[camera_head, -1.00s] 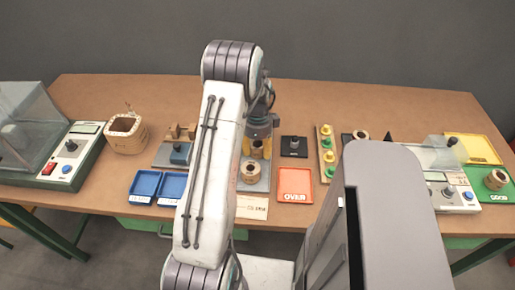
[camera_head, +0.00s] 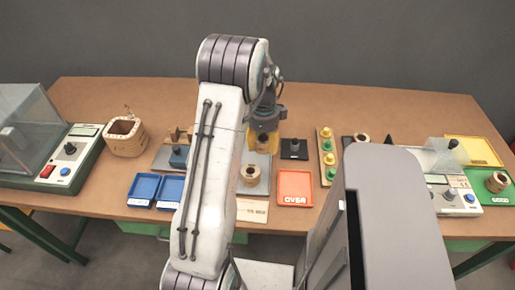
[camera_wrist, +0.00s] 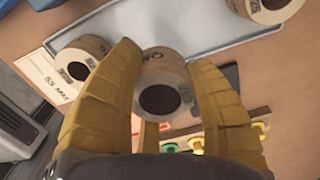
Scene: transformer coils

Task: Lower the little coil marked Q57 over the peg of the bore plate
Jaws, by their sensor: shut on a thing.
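My gripper (camera_head: 263,146) has its yellow fingers shut on a small tan coil, held up above the work table. The held coil (camera_wrist: 164,84) shows in the wrist view between the fingers, its dark bore facing the camera. Its marking is partly visible but I cannot read it as Q57. The black bore plate (camera_head: 294,148) with a short upright dark peg lies just right of my gripper in the head view, and the coil is apart from it.
A grey tray (camera_wrist: 190,26) and two other coils (camera_wrist: 79,60) (camera_wrist: 265,8) show in the wrist view. A red tray (camera_head: 295,187) lies in front of the bore plate. A rack with yellow and green knobs (camera_head: 327,157) stands to its right.

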